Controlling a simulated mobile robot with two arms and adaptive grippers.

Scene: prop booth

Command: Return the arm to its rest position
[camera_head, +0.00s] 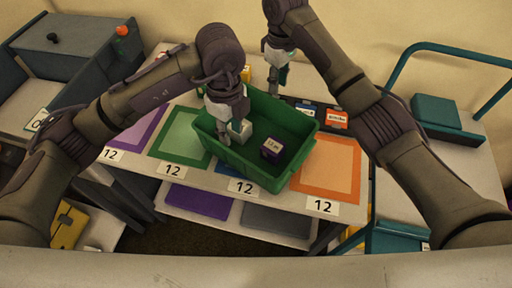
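My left gripper (232,122) points down inside the left part of the green crate (258,176). A small pale grey block (241,132) is right at its fingers. I cannot tell whether the fingers grip the block or are only beside it. My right gripper (279,80) hangs behind the crate's far rim, pointing down, with no object seen in it. Its fingers are too small to tell whether they are open or shut. A dark purple box with a pale label (272,149) lies on the crate floor, apart from both grippers.
The crate stands on a table with purple, green (182,135) and orange (325,170) mats and "12" labels (243,187). Dark bins with an orange label (337,120) are behind it. A grey cabinet (75,45) is at left, a teal-railed cart (440,112) at right.

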